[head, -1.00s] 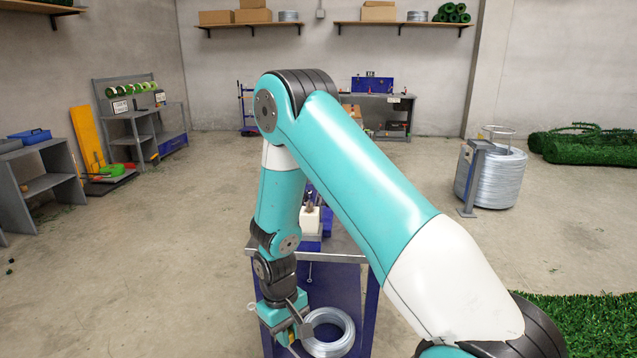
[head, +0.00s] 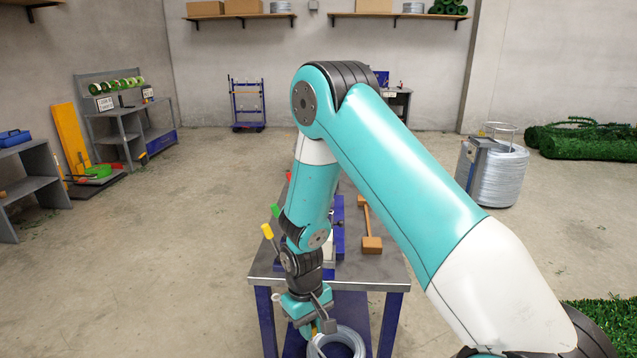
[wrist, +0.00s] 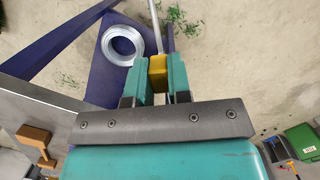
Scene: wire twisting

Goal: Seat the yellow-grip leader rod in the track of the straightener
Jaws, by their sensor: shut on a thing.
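My gripper (head: 314,326) is shut on the yellow grip (wrist: 158,72) of the leader rod in the wrist view. The thin grey rod (wrist: 156,28) runs from the grip away from the fingers, to the top of that view. In the head view my gripper hangs low at the front of the workbench (head: 380,270), beside a wire coil (head: 345,338). The straightener and its track are mostly hidden behind my arm. A blue part (head: 339,222) on the bench shows beside the arm, but I cannot tell whether it belongs to the straightener.
A wooden mallet (head: 371,244) lies on the bench's right side. Yellow (head: 267,230) and green (head: 276,211) handles stick up at its left side. In the wrist view the coil (wrist: 122,45) lies on a blue surface. Open floor (head: 190,240) lies left of the bench.

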